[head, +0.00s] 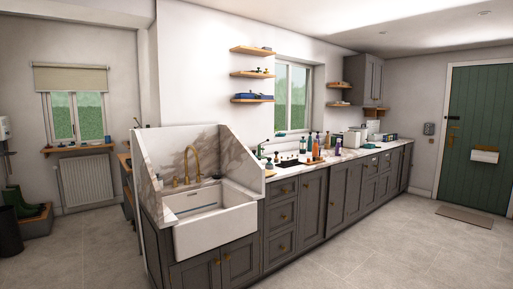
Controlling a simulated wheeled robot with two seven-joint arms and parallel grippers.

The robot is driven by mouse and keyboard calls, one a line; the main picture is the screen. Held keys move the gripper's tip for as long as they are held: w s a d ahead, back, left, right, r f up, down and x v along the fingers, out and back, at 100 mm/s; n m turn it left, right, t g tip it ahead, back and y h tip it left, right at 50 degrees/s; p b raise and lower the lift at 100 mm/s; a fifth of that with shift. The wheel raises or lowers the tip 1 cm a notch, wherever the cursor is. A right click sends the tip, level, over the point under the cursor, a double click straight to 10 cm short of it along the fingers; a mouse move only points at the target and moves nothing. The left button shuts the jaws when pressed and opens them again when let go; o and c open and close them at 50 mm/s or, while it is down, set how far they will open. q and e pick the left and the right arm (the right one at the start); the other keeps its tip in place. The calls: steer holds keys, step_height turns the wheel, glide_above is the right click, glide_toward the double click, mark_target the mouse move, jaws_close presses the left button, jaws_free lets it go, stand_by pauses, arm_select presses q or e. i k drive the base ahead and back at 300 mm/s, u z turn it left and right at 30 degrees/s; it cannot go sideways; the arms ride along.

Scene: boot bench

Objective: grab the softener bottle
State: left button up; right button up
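Several small bottles stand on the white worktop (287,173) along the back wall. Among them are an orange-brown bottle (315,146) and a pale bottle (338,147) near the middle of the run. They are far off and small, and I cannot tell which one is the softener bottle. Neither of my grippers shows in the head view.
A white sink (215,224) with a brass tap (195,163) stands at the near end of the grey cabinets (312,202). Green boots (14,200) stand at the far left. A green door (476,135) is at the right. The tiled floor (390,255) in front is clear.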

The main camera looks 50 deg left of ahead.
mark_target(338, 146)
steer(key=u, duration=1.45)
steer(key=k, duration=0.65)
steer(key=i, duration=1.45)
steer(key=z, duration=1.35)
steer(key=i, duration=2.3)
steer(key=z, duration=0.35)
steer(key=i, duration=2.35)
steer(key=u, duration=0.4)
steer(key=i, duration=2.25)
steer(key=u, duration=1.45)
steer(key=i, duration=1.4)
steer(key=u, duration=0.6)
